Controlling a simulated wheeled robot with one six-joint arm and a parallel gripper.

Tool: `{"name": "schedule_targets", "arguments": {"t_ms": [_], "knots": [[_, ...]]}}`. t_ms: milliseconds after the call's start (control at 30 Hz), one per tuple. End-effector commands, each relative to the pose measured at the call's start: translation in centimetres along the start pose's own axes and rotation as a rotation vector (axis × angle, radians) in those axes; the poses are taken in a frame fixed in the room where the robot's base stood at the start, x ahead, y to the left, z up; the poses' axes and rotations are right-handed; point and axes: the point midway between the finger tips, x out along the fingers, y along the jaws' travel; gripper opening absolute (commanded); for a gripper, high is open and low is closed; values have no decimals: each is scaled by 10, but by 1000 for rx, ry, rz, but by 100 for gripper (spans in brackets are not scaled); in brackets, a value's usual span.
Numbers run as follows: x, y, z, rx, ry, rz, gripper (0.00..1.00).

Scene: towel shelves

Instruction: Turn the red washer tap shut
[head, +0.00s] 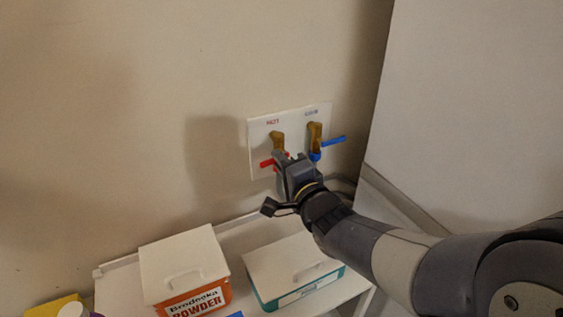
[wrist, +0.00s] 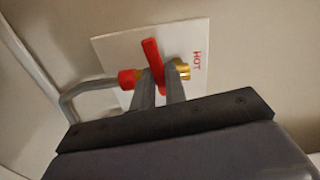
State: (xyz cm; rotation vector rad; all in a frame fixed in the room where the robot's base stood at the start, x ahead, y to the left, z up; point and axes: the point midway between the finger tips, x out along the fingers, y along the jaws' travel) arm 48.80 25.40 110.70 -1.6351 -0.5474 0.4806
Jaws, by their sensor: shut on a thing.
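The red washer tap has a red lever handle (head: 267,163) that sticks out to the left below its brass body (head: 277,140), crosswise to it. In the wrist view the red handle (wrist: 151,52) passes between the fingers, and the brass body (wrist: 184,69) lies right of it, beside the HOT label. A red collar (wrist: 129,79) joins a grey hose there. My gripper (wrist: 159,74) is shut on the red handle. In the head view my gripper (head: 283,160) covers the lower part of the tap and part of the handle.
A blue-handled tap (head: 333,141) sits close on the right of the same white wall plate (head: 259,131). Below are an orange powder box (head: 192,300) and a teal box (head: 302,288) on a white shelf. A large pale panel (head: 470,110) stands at right.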

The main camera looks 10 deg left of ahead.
Motion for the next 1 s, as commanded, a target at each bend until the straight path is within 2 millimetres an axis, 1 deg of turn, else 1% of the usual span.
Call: {"name": "schedule_targets", "arguments": {"t_ms": [100,333,867,900,1000], "knots": [[0,-2,0,59,1,-2,0],[0,-3,0,128,1,-2,0],[0,-3,0,147,1,-2,0],[0,-4,0,147,1,-2,16],[0,-3,0,147,1,-1,24]]}}
